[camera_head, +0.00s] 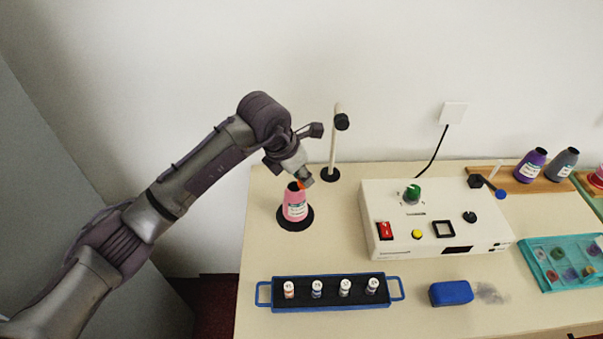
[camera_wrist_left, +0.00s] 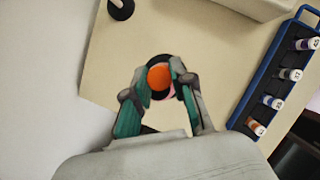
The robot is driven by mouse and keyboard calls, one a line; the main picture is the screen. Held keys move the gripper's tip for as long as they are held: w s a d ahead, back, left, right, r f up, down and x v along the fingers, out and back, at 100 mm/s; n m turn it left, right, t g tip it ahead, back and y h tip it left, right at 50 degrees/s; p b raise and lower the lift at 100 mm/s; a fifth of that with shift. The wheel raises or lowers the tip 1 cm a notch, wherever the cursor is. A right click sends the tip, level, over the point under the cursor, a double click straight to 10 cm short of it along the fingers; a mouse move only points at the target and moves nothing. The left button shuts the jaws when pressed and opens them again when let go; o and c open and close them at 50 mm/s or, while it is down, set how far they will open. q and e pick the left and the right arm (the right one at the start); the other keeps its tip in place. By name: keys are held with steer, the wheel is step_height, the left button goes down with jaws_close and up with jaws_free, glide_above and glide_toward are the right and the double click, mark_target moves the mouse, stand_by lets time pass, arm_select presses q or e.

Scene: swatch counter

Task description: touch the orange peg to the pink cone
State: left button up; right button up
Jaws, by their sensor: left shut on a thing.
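My left gripper (camera_head: 305,180) is shut on the orange peg (camera_head: 300,185) at the pink cone's top. In the left wrist view, the gripper (camera_wrist_left: 160,80) has its fingers on either side of the orange peg (camera_wrist_left: 159,77). The pink cone (camera_head: 295,206) stands upright on a round black base (camera_head: 302,224) near the table's left side. In the left wrist view the peg covers most of the cone (camera_wrist_left: 171,94). The peg looks right at the cone's tip, but I cannot tell whether they touch. My right gripper is not in view.
A post (camera_head: 333,150) on a black foot stands behind the cone. A blue-handled tray (camera_head: 330,303) with several small vials lies in front. A white control box (camera_head: 425,222) is to the right, with a blue block (camera_head: 451,293) before it. A teal tray (camera_head: 545,282) lies far right.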

arm_select(q)
steer(key=shift+s+f, duration=0.1)
steer(key=shift+f, duration=0.05)
steer(key=shift+r+p, duration=1.2)
steer(key=shift+r, duration=1.35)
